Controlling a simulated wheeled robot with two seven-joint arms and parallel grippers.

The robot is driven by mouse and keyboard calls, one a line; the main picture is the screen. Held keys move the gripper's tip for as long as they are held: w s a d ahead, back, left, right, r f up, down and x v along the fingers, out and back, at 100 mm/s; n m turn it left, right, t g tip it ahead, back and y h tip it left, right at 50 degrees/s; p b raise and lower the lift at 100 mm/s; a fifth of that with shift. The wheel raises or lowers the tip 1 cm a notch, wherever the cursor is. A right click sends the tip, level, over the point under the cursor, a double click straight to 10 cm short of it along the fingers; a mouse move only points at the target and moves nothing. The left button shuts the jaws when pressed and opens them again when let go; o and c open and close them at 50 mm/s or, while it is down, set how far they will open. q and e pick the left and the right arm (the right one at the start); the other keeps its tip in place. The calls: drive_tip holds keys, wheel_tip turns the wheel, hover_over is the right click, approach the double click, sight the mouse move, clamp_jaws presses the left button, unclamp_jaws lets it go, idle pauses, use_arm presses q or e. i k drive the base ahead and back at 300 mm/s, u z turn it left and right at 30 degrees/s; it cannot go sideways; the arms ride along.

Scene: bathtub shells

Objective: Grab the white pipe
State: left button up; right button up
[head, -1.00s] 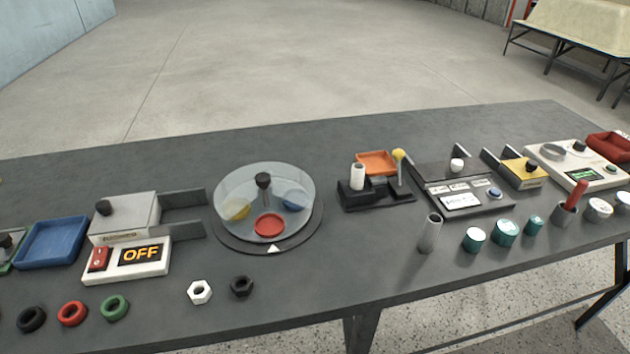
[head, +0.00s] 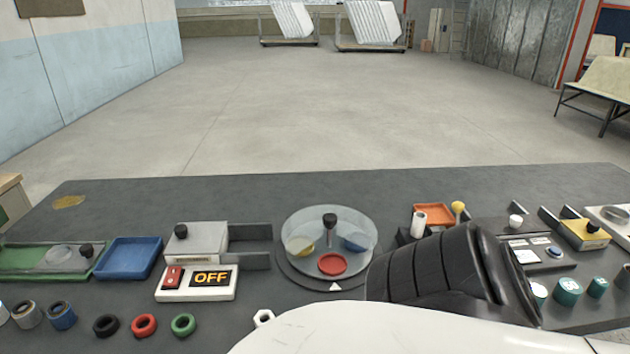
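A short white cylinder (head: 419,222), which may be the white pipe, stands upright on a dark fixture beside an orange tray and a yellow-topped lever. An arm of mine, white with a black ribbed section, crosses the lower right in front of the table. It covers the spot where a pale upright tube stood in the earlier view, so that tube is hidden now. Neither gripper shows in this view.
The grey table (head: 120,200) carries an orange tray (head: 433,211), a clear-covered turntable (head: 330,240), an OFF switch box (head: 197,284), a blue tray (head: 128,258), coloured rings and several teal cylinders (head: 567,291). The floor beyond is open.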

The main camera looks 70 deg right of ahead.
sight(419, 222)
drive_tip(key=u, duration=0.2)
drive_tip(key=k, duration=1.15)
drive_tip(key=z, duration=1.35)
